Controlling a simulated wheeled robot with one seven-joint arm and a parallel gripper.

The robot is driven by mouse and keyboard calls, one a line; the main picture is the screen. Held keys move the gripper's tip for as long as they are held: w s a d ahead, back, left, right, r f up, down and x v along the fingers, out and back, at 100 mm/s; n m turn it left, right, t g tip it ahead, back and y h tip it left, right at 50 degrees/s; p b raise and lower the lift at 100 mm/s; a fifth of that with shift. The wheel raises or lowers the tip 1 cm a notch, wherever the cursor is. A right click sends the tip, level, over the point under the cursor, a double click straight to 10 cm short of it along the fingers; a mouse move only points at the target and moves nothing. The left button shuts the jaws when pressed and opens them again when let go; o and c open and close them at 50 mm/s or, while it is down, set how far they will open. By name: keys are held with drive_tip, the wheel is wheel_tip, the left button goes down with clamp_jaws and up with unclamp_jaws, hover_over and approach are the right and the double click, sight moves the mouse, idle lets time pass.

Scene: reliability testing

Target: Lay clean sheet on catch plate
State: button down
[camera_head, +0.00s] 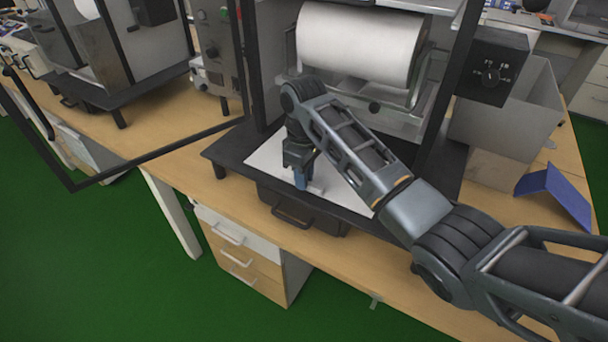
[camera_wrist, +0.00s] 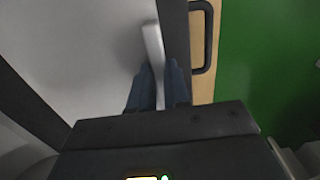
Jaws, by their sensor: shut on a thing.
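A white sheet (camera_head: 266,161) lies over the black catch plate (camera_head: 226,152) at the foot of the open-fronted apparatus. The sheet fills the left of the wrist view (camera_wrist: 75,45), with the plate's dark front edge (camera_wrist: 175,35) beside it. My gripper (camera_head: 302,184) points down at the sheet's front part. In the wrist view my gripper (camera_wrist: 152,90) is shut on a pale upright strip (camera_wrist: 153,45) along the sheet's front edge. Whether the sheet rests flat everywhere cannot be told, as my arm hides its right part.
A large white roll (camera_head: 358,45) hangs above the plate inside the frame. A drawer handle (camera_head: 292,216) shows below the plate's front edge. An open glass-like door frame (camera_head: 150,155) juts out at left. A blue folded piece (camera_head: 555,192) stands on the wooden bench at right.

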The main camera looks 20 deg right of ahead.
drive_tip(key=shift+f, duration=0.15)
drive_tip(key=c, duration=1.1)
unclamp_jaws()
wheel_tip(320, 180, up, 12)
drive_tip(key=p, duration=0.2)
drive_tip(key=shift+r+p, duration=0.25)
drive_tip(key=shift+p, duration=0.15)
